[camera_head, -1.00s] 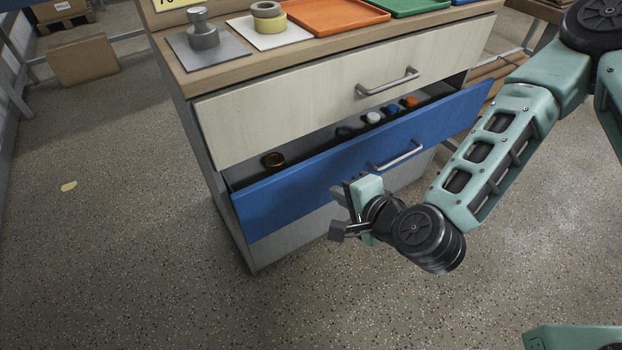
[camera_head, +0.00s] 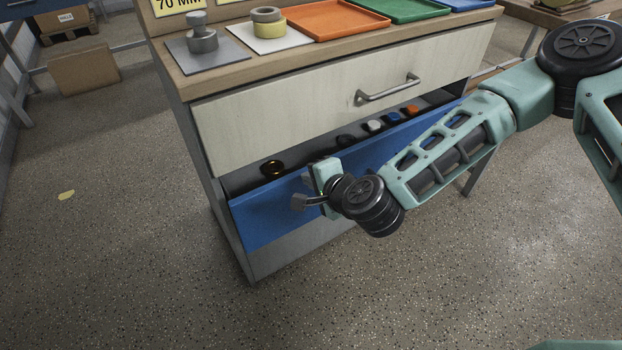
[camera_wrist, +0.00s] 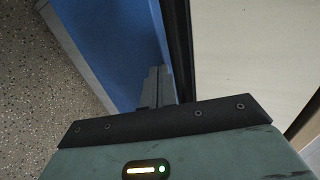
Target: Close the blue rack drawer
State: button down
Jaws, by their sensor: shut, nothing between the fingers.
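The blue drawer (camera_head: 265,212) is the lower drawer of the cabinet and stands partly open, with a dark gap above its front.
The pale upper drawer (camera_head: 290,105) is shut, its metal handle (camera_head: 388,90) sticking out above my arm.

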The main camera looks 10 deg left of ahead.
aim_at(300, 170)
jog(key=shift+w+a+p, duration=0.2)
jog(key=shift+w+a, duration=0.55)
jog(key=shift+w, duration=0.15)
jog(key=shift+w+a+p, duration=0.15)
jog(key=shift+w+a, duration=0.55)
jog(key=shift+w, duration=0.2)
